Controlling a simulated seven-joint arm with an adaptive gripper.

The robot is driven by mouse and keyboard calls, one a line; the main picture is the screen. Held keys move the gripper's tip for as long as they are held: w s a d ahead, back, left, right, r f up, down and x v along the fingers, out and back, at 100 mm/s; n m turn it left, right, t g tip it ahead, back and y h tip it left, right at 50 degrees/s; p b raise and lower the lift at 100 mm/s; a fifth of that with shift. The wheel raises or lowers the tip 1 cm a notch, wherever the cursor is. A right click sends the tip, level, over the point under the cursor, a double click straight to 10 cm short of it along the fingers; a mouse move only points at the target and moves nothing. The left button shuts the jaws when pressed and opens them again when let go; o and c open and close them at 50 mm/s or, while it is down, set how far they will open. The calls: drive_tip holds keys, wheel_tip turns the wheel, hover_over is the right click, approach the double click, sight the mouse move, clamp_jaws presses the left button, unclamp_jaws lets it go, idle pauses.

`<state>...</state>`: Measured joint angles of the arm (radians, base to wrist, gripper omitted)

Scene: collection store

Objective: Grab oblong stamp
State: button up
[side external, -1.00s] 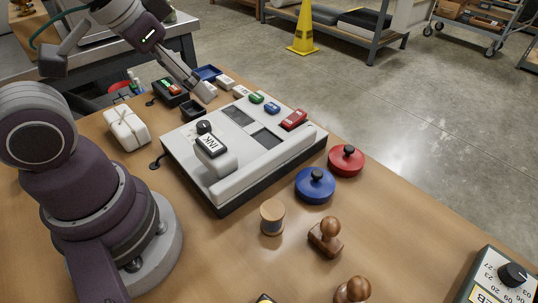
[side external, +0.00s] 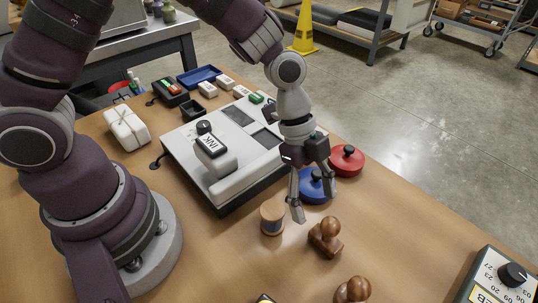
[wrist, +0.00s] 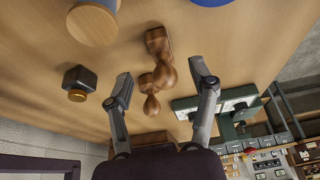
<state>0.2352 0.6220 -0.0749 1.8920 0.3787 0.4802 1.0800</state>
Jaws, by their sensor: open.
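A brown wooden stamp (side external: 325,238) with a round knob and an oblong block base stands on the table, in front of the blue round pad. It also shows in the wrist view (wrist: 156,41), its knob between the fingers in the picture. A second wooden stamp (side external: 353,291) with a knob is cut off at the bottom edge; in the wrist view (wrist: 148,84) it lies just beyond the first. Its base shape is unclear. My gripper (side external: 314,206) is open and empty, above the table and a little behind the first stamp, not touching it.
A wooden cylinder (side external: 272,218) stands left of the first stamp. Blue (side external: 313,190) and red (side external: 347,160) round lidded pads are near my gripper. The grey ink machine (side external: 220,180) fills the table's middle. A dial box (side external: 498,280) stands front right; table between is clear.

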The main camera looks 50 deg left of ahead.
sight(322, 234)
drive_tip(key=x, duration=0.6)
drive_tip(key=shift+d+f, duration=0.2)
drive_tip(key=shift+f, duration=0.05)
clamp_jaws()
